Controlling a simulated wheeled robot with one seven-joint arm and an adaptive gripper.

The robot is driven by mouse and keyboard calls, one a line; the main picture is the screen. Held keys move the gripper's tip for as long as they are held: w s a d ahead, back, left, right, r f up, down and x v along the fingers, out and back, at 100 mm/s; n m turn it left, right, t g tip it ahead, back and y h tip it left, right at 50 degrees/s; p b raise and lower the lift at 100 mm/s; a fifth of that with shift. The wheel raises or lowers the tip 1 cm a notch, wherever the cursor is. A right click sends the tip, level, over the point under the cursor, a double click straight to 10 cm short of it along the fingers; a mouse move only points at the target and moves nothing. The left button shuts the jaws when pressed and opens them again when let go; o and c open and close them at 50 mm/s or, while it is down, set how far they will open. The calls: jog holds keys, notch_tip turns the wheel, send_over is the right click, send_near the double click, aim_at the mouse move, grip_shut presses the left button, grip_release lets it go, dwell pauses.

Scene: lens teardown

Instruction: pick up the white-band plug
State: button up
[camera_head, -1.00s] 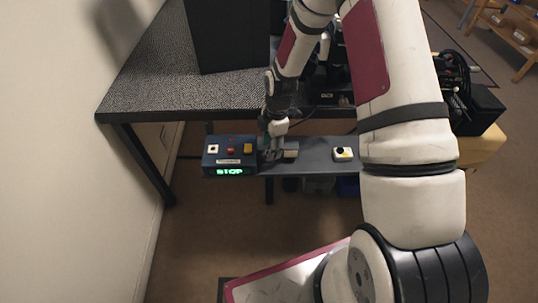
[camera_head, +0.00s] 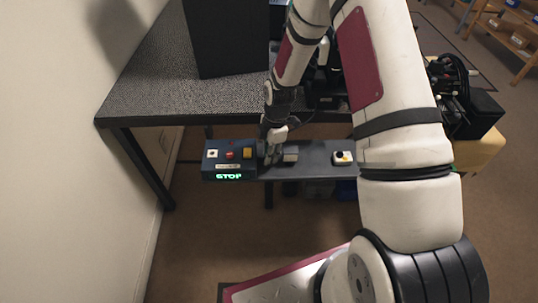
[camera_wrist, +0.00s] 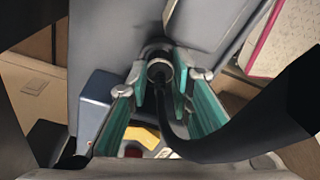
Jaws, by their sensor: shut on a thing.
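In the wrist view, the plug (camera_wrist: 159,69) is a dark round piece with a pale band, its end facing the camera. A thick black cable (camera_wrist: 235,142) runs from it toward the lower middle and then up to the right. My gripper (camera_wrist: 161,84) has teal finger pads on both sides of the plug and is shut on it. The plug is against or very near a grey surface; I cannot tell if it is seated in it. In the head view my gripper (camera_head: 272,156) is low at the grey shelf, right beside the blue box, and the plug is too small to make out.
The blue control box (camera_head: 242,167) has a lit STOP display and several buttons. A small grey block (camera_head: 290,154) and a white box with a black knob (camera_head: 343,158) sit on the grey shelf (camera_head: 318,171). Above is a table (camera_head: 160,95) with a black case (camera_head: 227,35).

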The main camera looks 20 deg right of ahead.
jog(key=shift+r, duration=0.35)
jog(key=r, duration=0.1)
jog(key=s+r, duration=0.1)
jog(key=shift+s+r, duration=0.1)
jog(key=shift+r, duration=0.25)
jog(key=s+r+p, duration=0.1)
jog(key=s, duration=1.3)
jog(key=shift+s+d+r+p, duration=0.15)
jog(key=shift+s+d+p, duration=0.15)
jog(key=shift+s+d, duration=0.15)
jog(key=shift+w, duration=0.1)
